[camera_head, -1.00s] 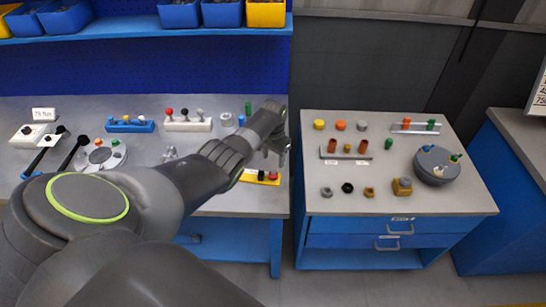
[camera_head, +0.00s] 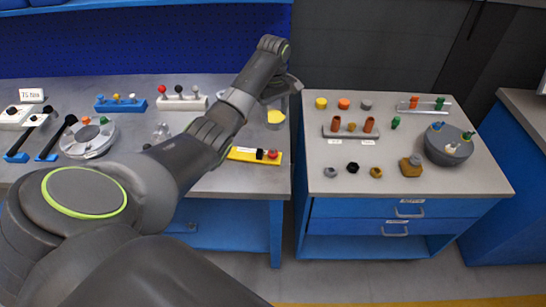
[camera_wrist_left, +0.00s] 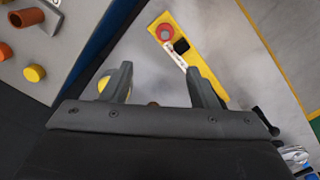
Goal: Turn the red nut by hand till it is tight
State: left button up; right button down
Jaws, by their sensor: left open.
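A small red-orange nut (camera_head: 86,120) shows on the grey round flange (camera_head: 72,143) at the left of the bench. It is small, and I cannot tell how far it is threaded on. A green piece (camera_head: 104,120) is beside it. My left gripper (camera_head: 290,88) is over the right end of the bench, far to the right of the flange. In the left wrist view the two fingers (camera_wrist_left: 160,88) are apart, with nothing held between them. A yellow round piece (camera_wrist_left: 103,84) shows partly behind the left finger. My right gripper is not in view.
A yellow block with a red button (camera_head: 254,155) lies near the bench's front right. Racks of coloured knobs stand along the bench back. The grey cart (camera_head: 350,190) at right holds several nuts, brown cylinders and a round grey shell (camera_head: 446,147). A gap separates bench and cart.

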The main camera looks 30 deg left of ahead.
pick_arm(q)
jog(key=r+n+b, duration=0.1)
jog(key=n, duration=0.2)
send_near(273, 152)
notch_tip(273, 152, down, 9)
jog(key=shift+d+r, duration=0.1)
jog(key=shift+r, duration=0.1)
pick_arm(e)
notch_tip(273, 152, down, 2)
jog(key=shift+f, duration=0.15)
pick_arm(q)
jog(key=c, duration=1)
jog(key=shift+r+p, duration=0.2)
jog(key=shift+p, duration=0.15)
jog(key=shift+f+m+p, duration=0.15)
jog(key=shift+m+p, duration=0.3)
jog(key=shift+m, duration=0.35)
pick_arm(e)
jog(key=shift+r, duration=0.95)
